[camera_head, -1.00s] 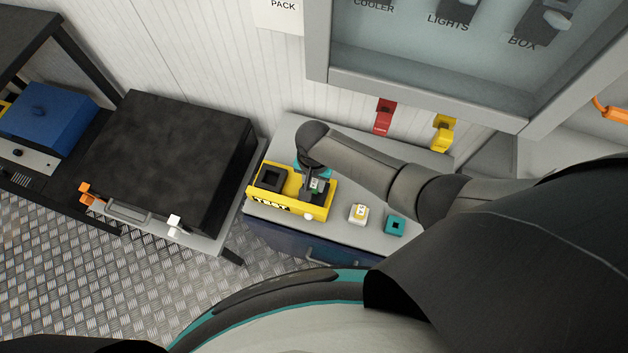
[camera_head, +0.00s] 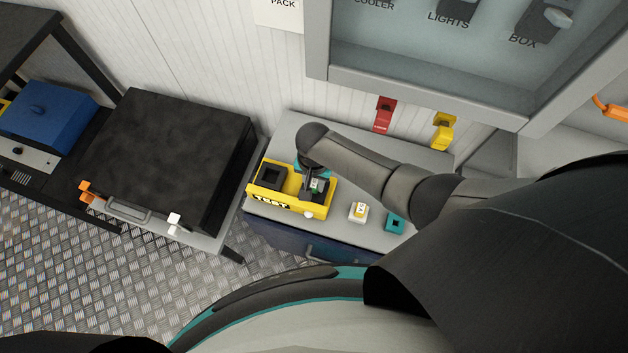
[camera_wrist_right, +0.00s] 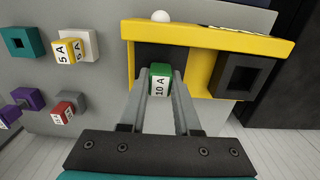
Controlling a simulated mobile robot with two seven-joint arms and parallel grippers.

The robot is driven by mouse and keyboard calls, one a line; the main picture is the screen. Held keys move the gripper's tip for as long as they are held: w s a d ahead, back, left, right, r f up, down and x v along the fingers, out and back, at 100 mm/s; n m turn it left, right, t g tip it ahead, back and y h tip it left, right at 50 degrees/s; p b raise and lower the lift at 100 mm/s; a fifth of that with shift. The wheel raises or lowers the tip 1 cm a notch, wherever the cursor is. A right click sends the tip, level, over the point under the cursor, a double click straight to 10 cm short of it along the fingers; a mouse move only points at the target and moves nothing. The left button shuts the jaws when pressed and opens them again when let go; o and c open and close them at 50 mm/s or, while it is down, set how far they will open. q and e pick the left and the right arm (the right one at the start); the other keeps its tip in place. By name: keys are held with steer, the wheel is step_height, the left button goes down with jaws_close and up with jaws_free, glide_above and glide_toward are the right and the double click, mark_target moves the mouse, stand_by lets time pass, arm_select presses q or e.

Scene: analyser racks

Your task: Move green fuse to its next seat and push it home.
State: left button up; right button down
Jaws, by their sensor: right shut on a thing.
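The green fuse (camera_wrist_right: 160,80), marked 10 A, is between the fingers of my right gripper (camera_wrist_right: 160,88), which is shut on it. In the head view my right gripper (camera_head: 314,186) is at the right-hand part of the yellow test box (camera_head: 262,199). In the wrist view the fuse is at the dark opening in the yellow test box (camera_wrist_right: 203,38); how deep it sits cannot be told. The box's other square black socket (camera_wrist_right: 240,76) is empty. My left gripper is not in view.
A white block with a yellow 5 A fuse (camera_head: 358,212) and an empty teal block (camera_head: 395,223) stand right of the box. In the wrist view, a red fuse (camera_wrist_right: 63,112) and purple blocks (camera_wrist_right: 28,97) lie left. A black-topped case (camera_head: 165,150) stands left.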

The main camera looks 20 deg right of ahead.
steer(key=shift+f, duration=0.15)
steer(key=shift+f, duration=0.25)
steer(key=c, duration=0.5)
jaws_free()
steer(key=shift+c, duration=0.2)
steer(key=shift+r+p, duration=0.35)
steer(key=shift+r, duration=0.3)
step_height(320, 180, up, 14)
steer(key=p, duration=0.6)
